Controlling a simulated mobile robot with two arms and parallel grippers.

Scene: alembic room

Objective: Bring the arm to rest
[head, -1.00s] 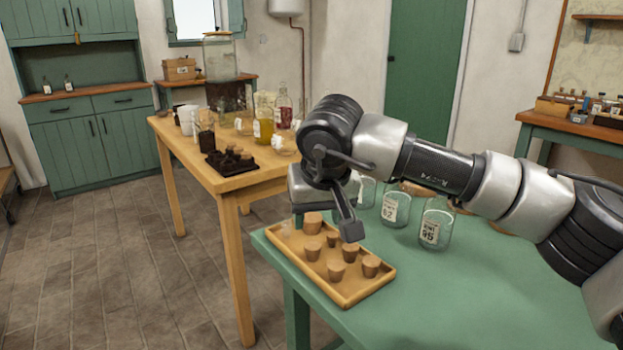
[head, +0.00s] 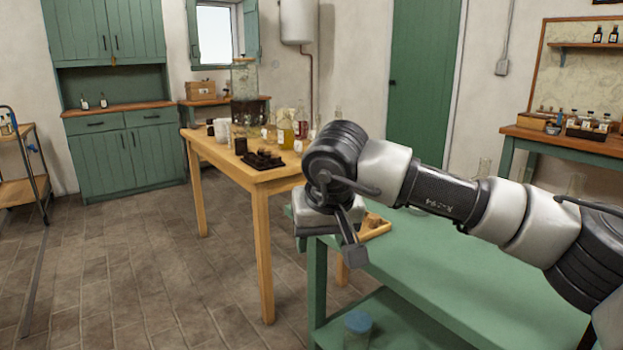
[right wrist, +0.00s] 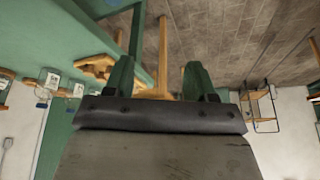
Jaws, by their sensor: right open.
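My right arm reaches in from the right in the head view. Its gripper (head: 328,236) hangs in front of the green table's left end, covering part of the cork tray. In the right wrist view the gripper (right wrist: 160,75) shows two green fingers spread apart with nothing between them. My left gripper is in neither view.
A jar with a blue lid (head: 358,330) stands on the lower shelf. A wooden table (head: 225,155) with bottles stands behind.

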